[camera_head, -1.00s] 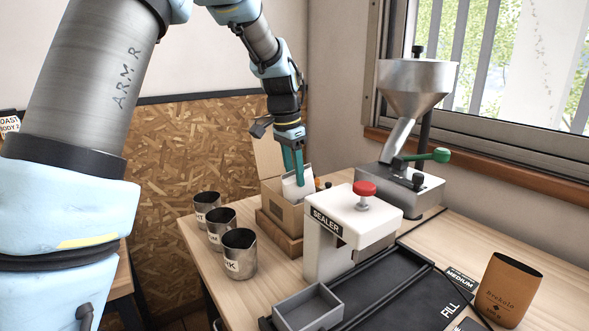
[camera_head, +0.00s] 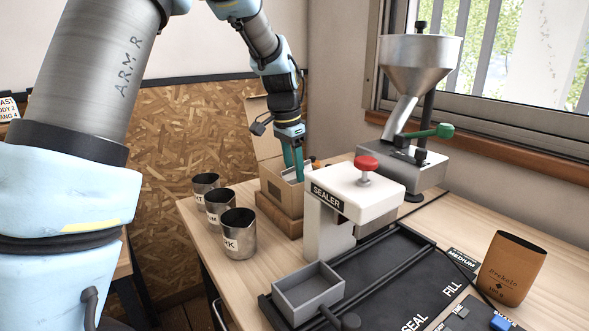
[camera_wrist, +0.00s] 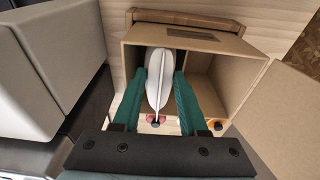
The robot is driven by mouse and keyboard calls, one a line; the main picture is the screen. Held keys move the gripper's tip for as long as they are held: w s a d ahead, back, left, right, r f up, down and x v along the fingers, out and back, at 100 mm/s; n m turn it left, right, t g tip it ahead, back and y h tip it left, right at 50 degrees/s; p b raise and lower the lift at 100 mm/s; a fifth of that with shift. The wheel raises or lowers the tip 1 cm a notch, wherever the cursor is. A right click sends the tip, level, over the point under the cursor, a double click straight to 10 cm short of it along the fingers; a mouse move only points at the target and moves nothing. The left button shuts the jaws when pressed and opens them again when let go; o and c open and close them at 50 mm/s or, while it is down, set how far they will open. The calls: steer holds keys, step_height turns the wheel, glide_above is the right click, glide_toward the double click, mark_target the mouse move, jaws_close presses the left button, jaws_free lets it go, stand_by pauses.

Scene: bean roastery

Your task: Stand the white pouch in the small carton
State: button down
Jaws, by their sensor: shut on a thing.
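The white pouch (camera_wrist: 159,80) is between the green fingers of my gripper (camera_wrist: 160,98) in the wrist view, edge-on, inside the left part of the open small carton (camera_wrist: 215,44). In the head view my gripper (camera_head: 292,164) points down into the carton (camera_head: 278,184), and only a little of the pouch shows there. The carton's flap stands up at the back and it rests on a wooden block (camera_head: 279,216). The pouch's lower end is hidden, so I cannot tell whether it touches the carton's floor.
The white sealer (camera_head: 335,205) stands close in front of the carton. Several metal cups, including one front cup (camera_head: 239,236), stand at left. A hopper (camera_head: 419,65) stands behind right. A brown pouch (camera_head: 511,270) and a grey tray (camera_head: 308,292) are nearer.

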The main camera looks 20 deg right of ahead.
steer(key=shift+c, duration=0.3)
jaws_free()
steer(key=shift+r, duration=0.15)
steer(key=shift+r+p, duration=2.75)
steer(key=shift+r, duration=0.7)
steer(key=shift+a+f, duration=0.1)
